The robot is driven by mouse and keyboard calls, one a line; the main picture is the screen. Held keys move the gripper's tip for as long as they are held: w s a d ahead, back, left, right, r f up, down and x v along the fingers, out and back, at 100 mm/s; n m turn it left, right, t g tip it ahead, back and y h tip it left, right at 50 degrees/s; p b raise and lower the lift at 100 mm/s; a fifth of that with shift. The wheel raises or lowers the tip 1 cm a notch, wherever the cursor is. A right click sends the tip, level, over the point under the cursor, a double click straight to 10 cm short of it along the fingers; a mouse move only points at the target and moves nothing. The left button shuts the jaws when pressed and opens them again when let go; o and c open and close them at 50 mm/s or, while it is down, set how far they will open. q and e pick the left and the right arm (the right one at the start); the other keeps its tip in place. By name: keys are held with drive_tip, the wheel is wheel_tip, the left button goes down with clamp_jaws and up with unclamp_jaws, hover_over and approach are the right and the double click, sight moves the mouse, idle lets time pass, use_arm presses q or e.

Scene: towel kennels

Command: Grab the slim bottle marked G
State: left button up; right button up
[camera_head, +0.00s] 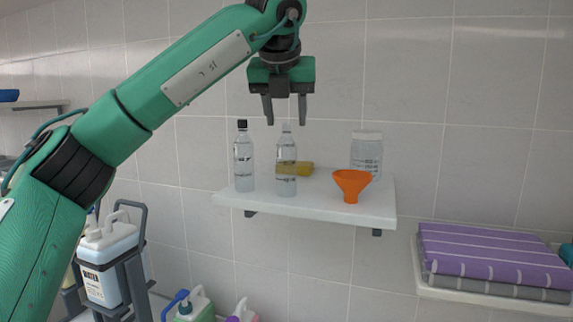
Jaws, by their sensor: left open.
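Two slim clear bottles stand upright on a white wall shelf (310,207). One bottle with a black cap (244,165) is at the left. The other, with a pale cap (286,170), is just right of it. Both carry small dark print, too small to read, so I cannot tell which is marked G. My left gripper (285,122) points down and is open, its fingertips around the height of the pale cap. In the picture it is above the pale-capped bottle; whether it is directly over it in depth is unclear. My right gripper is not in view.
An orange funnel (351,184) and a wide clear jar (366,152) stand at the shelf's right. A white jug (103,262) stands at lower left.

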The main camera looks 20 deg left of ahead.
sight(287, 133)
use_arm(q)
drive_tip(key=p+x, duration=0.2)
drive_tip(key=x, duration=0.1)
drive_tip(key=shift+a+f, duration=0.1)
drive_tip(key=shift+f, duration=0.35)
drive_tip(key=shift+w+a+f+p, duration=0.1)
drive_tip(key=shift+w+f+p, duration=0.2)
drive_tip(key=shift+f, duration=0.15)
drive_tip(key=shift+s+r, duration=0.1)
drive_tip(key=shift+c, duration=0.3)
drive_tip(key=shift+d, duration=0.2)
drive_tip(key=c, duration=0.4)
clamp_jaws()
drive_tip(key=shift+a, duration=0.1)
